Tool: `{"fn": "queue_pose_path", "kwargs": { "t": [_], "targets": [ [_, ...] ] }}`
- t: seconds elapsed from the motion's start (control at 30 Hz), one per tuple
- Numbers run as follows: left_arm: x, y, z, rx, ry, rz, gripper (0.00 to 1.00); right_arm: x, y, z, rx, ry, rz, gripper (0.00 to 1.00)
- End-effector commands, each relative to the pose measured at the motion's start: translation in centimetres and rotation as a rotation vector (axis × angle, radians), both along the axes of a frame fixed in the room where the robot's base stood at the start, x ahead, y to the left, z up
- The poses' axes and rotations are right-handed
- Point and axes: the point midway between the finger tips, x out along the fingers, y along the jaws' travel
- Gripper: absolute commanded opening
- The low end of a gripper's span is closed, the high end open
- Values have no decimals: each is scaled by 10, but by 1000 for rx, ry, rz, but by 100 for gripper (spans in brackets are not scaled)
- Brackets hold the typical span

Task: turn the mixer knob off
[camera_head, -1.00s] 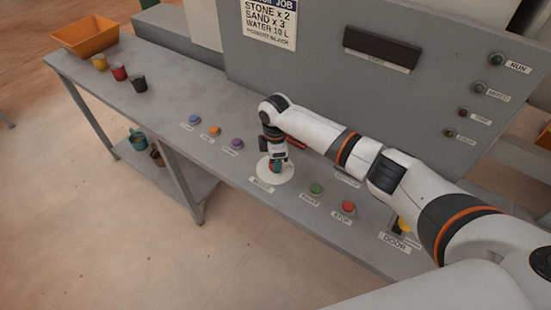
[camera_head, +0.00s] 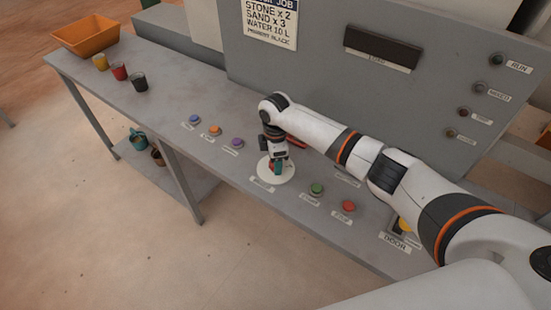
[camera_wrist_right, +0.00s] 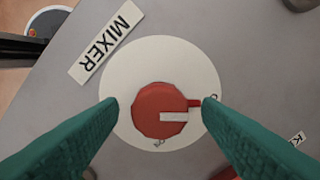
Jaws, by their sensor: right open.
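The mixer knob (camera_wrist_right: 152,110) is red with a white pointer bar and sits on a round white dial plate (camera_wrist_right: 160,55) beside the MIXER label (camera_wrist_right: 107,42). In the right wrist view the pointer aims right, toward dial lettering partly hidden by a finger; more small lettering is below the knob. My right gripper (camera_wrist_right: 160,106) is open, its teal fingers on either side of the knob with gaps visible. In the head view it hangs over the dial plate (camera_head: 287,176), with the knob mostly hidden. My left gripper is not in view.
Blue (camera_head: 194,119), orange (camera_head: 215,130) and purple (camera_head: 237,143) buttons lie left of the dial; green (camera_head: 317,188) and red (camera_head: 348,206) buttons lie right. Several cups and an orange bin (camera_head: 86,36) stand farther left. An upright panel (camera_head: 300,75) rises behind.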

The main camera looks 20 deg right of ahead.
Motion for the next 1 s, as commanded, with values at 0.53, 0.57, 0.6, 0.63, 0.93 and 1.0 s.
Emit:
{"fn": "queue_pose_path", "kwargs": {
  "t": [0.53,0.57,0.6,0.63,0.93,1.0],
  "targets": [
    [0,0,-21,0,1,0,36,1,0,98,1,-4,1,59],
    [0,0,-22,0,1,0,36,1,0,102,1,-4,0,59],
    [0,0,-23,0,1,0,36,1,0,106,1,-4,0,59],
    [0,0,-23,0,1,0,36,1,0,109,1,-3,0,59],
    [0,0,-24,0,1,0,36,0,0,118,0,0,0,59],
    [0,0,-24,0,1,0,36,0,0,118,0,0,0,59]
  ]
}}
